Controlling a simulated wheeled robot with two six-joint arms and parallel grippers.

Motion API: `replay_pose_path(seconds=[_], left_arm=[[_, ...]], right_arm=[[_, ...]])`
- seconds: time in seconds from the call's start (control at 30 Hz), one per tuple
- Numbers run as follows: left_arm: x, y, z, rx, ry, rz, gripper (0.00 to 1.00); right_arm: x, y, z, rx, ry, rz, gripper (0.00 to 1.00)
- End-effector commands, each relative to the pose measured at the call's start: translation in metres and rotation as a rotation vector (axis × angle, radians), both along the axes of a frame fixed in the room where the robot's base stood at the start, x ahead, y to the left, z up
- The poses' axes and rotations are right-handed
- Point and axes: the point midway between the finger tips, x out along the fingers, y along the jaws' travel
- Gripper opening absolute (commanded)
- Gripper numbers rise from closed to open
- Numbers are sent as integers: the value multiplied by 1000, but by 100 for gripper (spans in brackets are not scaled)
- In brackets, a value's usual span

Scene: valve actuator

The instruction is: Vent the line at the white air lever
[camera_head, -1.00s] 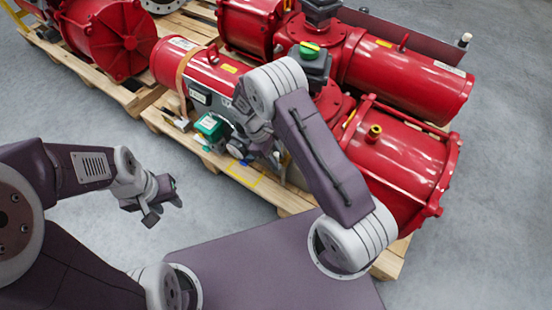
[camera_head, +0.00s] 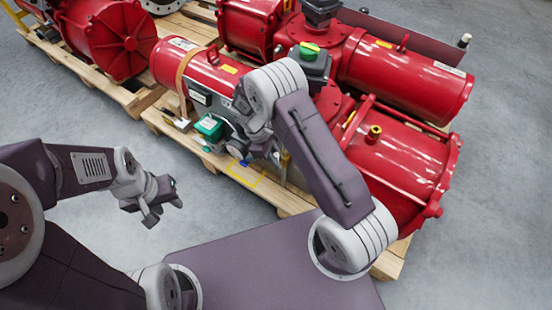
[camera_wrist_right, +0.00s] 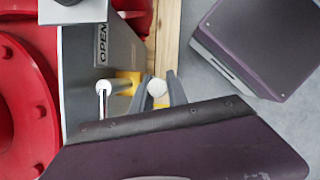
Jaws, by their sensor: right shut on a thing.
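The white air lever (camera_wrist_right: 116,86) shows in the right wrist view beside a grey panel marked OPEN. Its round white end (camera_wrist_right: 157,88) sits between the two dark fingers of my right gripper (camera_wrist_right: 159,94), which is shut on it. A yellow part lies just behind the lever. In the head view my right wrist (camera_head: 256,128) hides most of the lever and the fingers. My left gripper (camera_head: 163,201) is open and empty over the grey floor, well apart from the pallet.
Red actuator cylinders (camera_head: 398,160) stand on a wooden pallet (camera_head: 225,165). A green-topped box (camera_head: 209,127) sits left of my right wrist. A black unit with a green and yellow knob (camera_head: 309,50) rises behind my right arm. The floor at left is clear.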

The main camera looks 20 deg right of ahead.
Motion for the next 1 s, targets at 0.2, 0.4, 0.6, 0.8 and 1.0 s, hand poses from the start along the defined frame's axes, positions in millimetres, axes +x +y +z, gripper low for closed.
replay_pose_path(seconds=[0.2,0.4,0.6,0.8,1.0], left_arm=[[0,0,0,0,0,0,36],[0,0,0,0,0,0,36],[0,0,1,0,0,0,36],[0,0,20,0,0,0,36],[0,0,6,0,0,0,36]], right_arm=[[0,0,0,1,-1,0,0],[0,0,0,1,-1,0,0],[0,0,1,2,-3,-1,0],[-7,-7,5,60,-79,-1,0],[-20,-18,-10,180,-235,-5,0]])
